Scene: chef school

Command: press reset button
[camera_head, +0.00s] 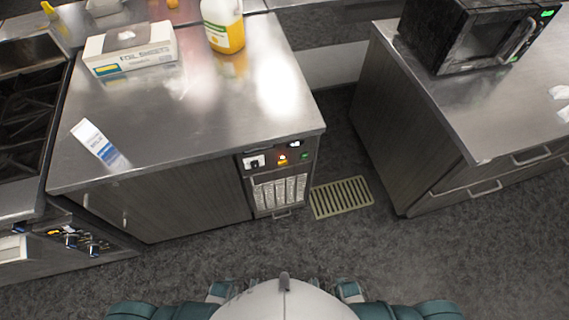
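A small control panel (274,157) is set in the front of the left counter, under the right end of its top. It has a white element with a black part at its left, an orange-red lit spot (282,159) in the middle and a small green spot (304,155) at the right. Which of these is the reset button I cannot tell; any label is too small to read. A vented grille with pale slats sits below the panel. My body shows at the bottom edge, well short of the counter. Neither of my grippers shows.
The left steel counter (200,125) holds a foil sheets box (131,50), a yellow-liquid jug (223,25) and a blue-white carton (95,142). A stove stands at left. A right counter (450,110) holds a black microwave (475,35). A slatted floor grate (341,197) lies between the counters. The front floor is clear.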

